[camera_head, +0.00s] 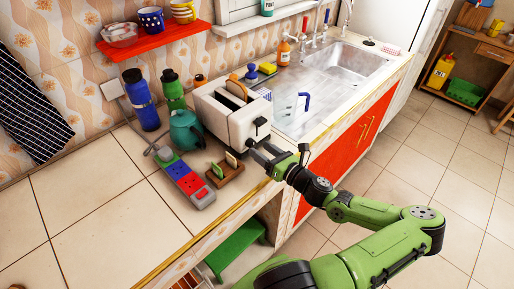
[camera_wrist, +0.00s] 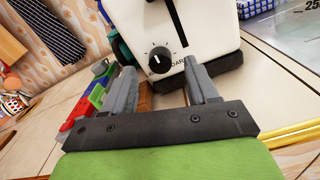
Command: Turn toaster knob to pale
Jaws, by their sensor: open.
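The white toaster (camera_head: 231,114) stands on the counter, with a slice of bread showing in its top slot. In the wrist view the toaster's end face (camera_wrist: 196,25) shows a black round knob (camera_wrist: 159,59) with a white pointer line, and a dark vertical slot above it. Lettering beside the knob is only partly readable, ending in "DARK" or similar. My gripper (camera_wrist: 160,83) is open, its two grey fingers on either side of the knob in the picture. In the head view my gripper (camera_head: 266,155) is at the toaster's near end. I cannot tell whether the fingers touch the knob.
A power strip (camera_head: 186,180) with coloured switches and a small wooden holder (camera_head: 225,170) lie left of my gripper. A teal kettle (camera_head: 186,131) and bottles (camera_head: 140,98) stand behind. The sink (camera_head: 335,75) is to the right. The left counter is clear.

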